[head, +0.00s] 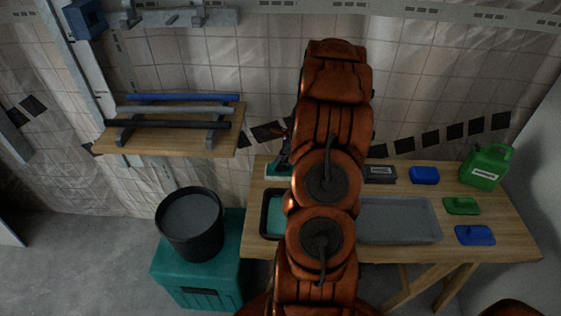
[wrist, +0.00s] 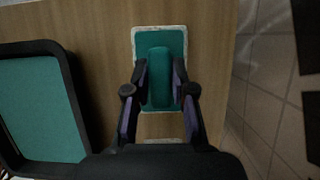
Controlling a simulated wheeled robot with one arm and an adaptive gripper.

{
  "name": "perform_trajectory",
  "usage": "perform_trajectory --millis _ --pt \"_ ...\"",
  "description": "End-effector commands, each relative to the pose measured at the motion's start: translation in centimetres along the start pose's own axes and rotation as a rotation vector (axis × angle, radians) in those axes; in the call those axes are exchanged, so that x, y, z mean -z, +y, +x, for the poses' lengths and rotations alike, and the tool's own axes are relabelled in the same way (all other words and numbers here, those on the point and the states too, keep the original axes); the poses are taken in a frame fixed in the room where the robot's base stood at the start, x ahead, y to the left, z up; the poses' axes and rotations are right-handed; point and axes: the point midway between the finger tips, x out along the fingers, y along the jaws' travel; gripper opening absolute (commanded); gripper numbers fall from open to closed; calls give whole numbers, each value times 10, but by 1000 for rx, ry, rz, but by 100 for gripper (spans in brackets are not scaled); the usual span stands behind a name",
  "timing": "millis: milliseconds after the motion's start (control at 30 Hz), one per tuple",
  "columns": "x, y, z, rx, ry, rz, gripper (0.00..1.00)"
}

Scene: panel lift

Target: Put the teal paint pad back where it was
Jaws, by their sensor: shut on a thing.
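The teal paint pad (wrist: 174,41) has a rounded teal handle and a pale edge around its face. My gripper (wrist: 161,75) is shut on the handle, with one finger along each side. In the head view the pad (head: 275,172) shows at the back left of the wooden table, partly hidden by my arm. The pad is at or just above the tabletop; I cannot tell whether it touches. A short white mark (wrist: 164,140) lies on the wood between the fingers, partly covered by my gripper.
A black tray (head: 264,222) with teal inside stands just left of my arm. A grey tray (head: 400,220), dark box (head: 380,174), blue pads (head: 424,175), green pad (head: 461,206) and green jug (head: 485,167) stand right. A black bucket (head: 190,225) stands on a teal box (head: 196,280).

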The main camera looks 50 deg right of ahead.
Motion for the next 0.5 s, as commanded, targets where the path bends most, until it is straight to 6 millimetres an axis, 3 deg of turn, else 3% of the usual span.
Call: perform_trajectory --millis 267,300,500 --pt "1 0 1 0 0 0 0" --pt "1 0 2 0 0 0 25" --pt "1 0 2 0 0 0 46"
